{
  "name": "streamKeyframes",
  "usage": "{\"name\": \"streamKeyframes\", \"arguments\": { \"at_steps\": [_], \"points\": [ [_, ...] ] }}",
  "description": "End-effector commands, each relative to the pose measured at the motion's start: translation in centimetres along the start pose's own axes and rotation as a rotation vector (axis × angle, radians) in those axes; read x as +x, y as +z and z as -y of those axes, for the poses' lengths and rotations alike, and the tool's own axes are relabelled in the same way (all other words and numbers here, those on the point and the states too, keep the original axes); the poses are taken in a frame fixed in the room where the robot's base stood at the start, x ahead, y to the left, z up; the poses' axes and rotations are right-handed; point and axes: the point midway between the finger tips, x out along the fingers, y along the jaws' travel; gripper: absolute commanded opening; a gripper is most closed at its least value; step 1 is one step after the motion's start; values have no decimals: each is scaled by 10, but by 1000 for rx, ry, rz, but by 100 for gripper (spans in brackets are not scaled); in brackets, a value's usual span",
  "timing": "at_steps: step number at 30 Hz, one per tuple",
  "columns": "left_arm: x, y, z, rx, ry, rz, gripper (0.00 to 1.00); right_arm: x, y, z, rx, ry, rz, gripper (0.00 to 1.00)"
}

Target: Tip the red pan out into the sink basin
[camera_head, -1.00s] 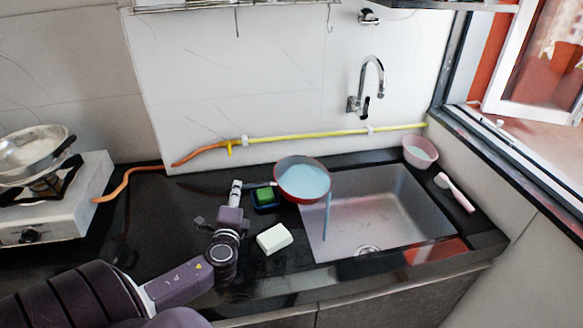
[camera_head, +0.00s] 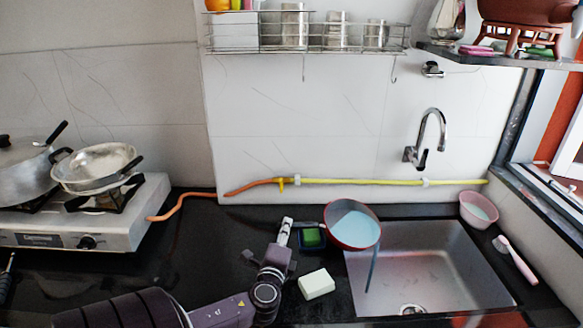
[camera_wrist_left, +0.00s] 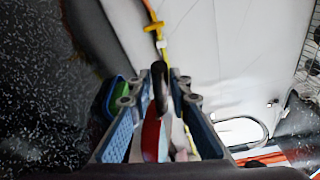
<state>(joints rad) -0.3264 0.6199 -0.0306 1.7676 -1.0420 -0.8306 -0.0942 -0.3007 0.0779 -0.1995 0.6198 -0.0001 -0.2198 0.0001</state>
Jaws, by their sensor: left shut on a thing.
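The red pan (camera_head: 334,237) is held above the left back edge of the sink basin (camera_head: 455,275). It is tilted to the right and has light blue liquid in it. A thin blue stream falls from its right rim into the basin. My left gripper (camera_head: 287,232) is left of the pan, shut on its handle. In the left wrist view, the dark handle (camera_wrist_left: 159,85) stands between the fingers, with a slice of the red pan wall (camera_wrist_left: 151,138) below it. My right gripper is in neither view.
A green sponge in a blue dish (camera_head: 312,237) lies just left of the pan. White soap (camera_head: 316,284) lies in front. A pink bowl (camera_head: 478,210) and pink brush (camera_head: 516,260) are right of the sink. The tap (camera_head: 430,135) is on the wall above.

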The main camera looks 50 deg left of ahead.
Motion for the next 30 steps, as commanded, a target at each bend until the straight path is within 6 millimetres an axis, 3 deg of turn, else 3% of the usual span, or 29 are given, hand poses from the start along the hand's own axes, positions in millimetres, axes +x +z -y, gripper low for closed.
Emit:
{"name": "streamKeyframes", "arguments": {
  "at_steps": [9,30],
  "points": [
    [-3,-1,12,43,-33,13,0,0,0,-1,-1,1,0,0],
    [-3,-1,12,45,-34,13,0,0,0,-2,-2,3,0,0]
  ]
}}
